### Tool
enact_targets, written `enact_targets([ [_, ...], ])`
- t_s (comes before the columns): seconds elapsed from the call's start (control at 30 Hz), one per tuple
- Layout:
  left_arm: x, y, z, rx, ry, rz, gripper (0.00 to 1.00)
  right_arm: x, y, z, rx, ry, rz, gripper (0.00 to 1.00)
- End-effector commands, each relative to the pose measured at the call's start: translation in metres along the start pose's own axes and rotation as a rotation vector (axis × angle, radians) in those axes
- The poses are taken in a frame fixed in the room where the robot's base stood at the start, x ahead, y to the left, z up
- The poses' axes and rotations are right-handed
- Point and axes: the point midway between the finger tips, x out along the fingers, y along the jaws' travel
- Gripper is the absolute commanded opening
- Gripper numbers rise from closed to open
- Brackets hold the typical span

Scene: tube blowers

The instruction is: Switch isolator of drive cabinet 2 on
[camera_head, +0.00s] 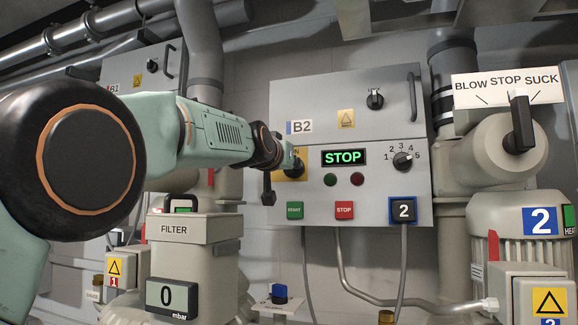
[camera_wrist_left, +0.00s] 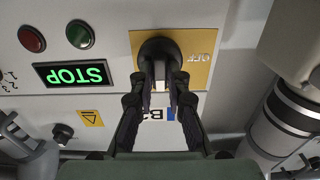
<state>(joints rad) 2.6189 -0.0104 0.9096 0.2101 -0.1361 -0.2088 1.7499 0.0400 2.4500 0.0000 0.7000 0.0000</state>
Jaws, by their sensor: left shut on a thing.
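The B2 drive cabinet (camera_head: 385,195) hangs on the wall in front of me. OFF is readable beside the knob in the wrist view. The cabinet's display (camera_head: 344,157) reads STOP in green. My right gripper is not in view.
A speed selector (camera_head: 402,160), start button (camera_head: 295,210) and stop button (camera_head: 344,210) share the cabinet front. A valve handle (camera_head: 521,122) under a BLOW STOP SUCK sign stands at right. The filter housing (camera_head: 192,255) stands below my left arm. Cables hang beneath the cabinet.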

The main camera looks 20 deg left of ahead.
Motion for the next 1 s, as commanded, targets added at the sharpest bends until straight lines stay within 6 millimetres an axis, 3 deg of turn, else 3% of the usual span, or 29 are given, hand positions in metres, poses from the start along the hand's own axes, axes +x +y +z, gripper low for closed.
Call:
enact_targets([
  [0.03, 0.0022, 0.0011, 0.0099, 0.006, -0.022, 0.002, 0.0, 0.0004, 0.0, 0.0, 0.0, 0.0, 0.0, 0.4],
  [0.37, 0.0022, 0.0011, 0.0097, 0.009, -0.022, 0.002, 0.0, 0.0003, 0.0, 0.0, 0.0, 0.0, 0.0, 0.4],
  [0.4, 0.0022, 0.0011, 0.0097, 0.008, -0.021, 0.002, 0.17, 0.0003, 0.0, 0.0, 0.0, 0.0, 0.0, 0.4],
  [0.63, 0.0012, 0.0006, 0.0054, 0.007, -0.013, 0.001, 0.36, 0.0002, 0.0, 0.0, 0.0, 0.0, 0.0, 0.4],
  [1.0, 0.0005, 0.0, 0.002, -0.015, -0.007, 0.001, 0.38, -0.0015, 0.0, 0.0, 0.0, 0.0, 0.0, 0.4],
])
